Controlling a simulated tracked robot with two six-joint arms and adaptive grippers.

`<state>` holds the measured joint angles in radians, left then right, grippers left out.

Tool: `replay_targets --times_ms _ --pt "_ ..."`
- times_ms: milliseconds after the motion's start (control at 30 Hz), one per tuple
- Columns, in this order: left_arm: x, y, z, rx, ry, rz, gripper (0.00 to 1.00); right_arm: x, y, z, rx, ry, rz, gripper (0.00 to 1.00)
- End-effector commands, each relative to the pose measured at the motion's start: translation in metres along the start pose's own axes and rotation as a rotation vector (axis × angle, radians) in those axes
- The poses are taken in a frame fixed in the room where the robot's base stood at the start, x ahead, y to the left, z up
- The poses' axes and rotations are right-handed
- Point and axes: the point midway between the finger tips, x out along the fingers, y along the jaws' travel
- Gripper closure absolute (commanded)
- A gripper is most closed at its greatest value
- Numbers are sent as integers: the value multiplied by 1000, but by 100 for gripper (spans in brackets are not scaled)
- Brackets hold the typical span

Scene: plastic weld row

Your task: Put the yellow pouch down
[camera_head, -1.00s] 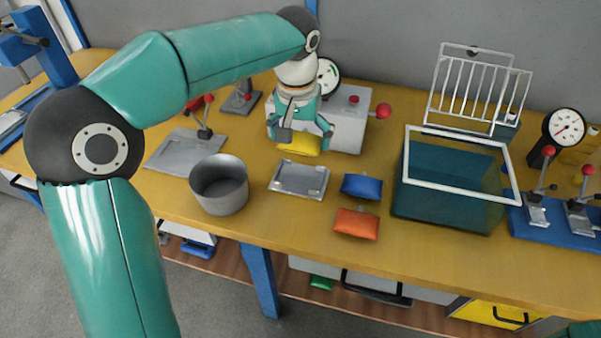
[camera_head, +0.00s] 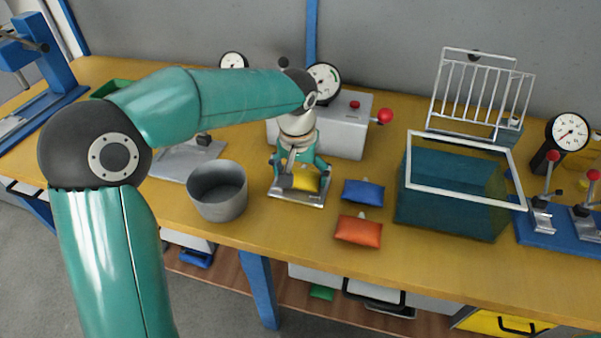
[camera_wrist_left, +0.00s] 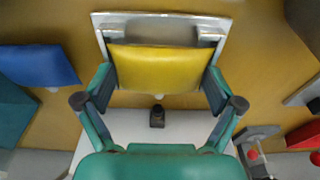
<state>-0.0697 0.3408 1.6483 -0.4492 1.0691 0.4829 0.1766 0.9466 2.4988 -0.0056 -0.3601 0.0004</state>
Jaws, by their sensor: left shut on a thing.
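The yellow pouch (camera_head: 306,182) is between the fingers of my left gripper (camera_head: 297,178), which is shut on it. The pouch is over the small grey metal tray (camera_head: 290,200) on the bench; I cannot tell whether it touches the tray. In the left wrist view the yellow pouch (camera_wrist_left: 157,68) lies across the gripper (camera_wrist_left: 158,92), a finger at each end, with the tray's rim (camera_wrist_left: 160,18) showing beyond it. My right gripper is not in view.
A blue pouch (camera_head: 363,192) and an orange pouch (camera_head: 358,231) lie right of the tray. A grey pot (camera_head: 217,192) stands to its left. A teal tank (camera_head: 450,205) with a white rim is further right. A grey machine (camera_head: 345,132) with a gauge stands behind.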

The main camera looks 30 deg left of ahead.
Motion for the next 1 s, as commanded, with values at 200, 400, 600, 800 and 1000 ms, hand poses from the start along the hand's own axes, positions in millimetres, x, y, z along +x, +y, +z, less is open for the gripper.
replay_targets --times_ms 200,400,600,800,1000 --pt "8 0 2 0 -2 0 34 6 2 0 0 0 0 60" --pt "16 0 4 1 -10 -2 45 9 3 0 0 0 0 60" --pt "17 0 5 0 -14 -2 0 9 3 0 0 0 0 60" --pt "14 0 5 -1 -15 -3 0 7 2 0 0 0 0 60" --pt "-6 0 2 0 -12 -3 0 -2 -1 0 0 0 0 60"
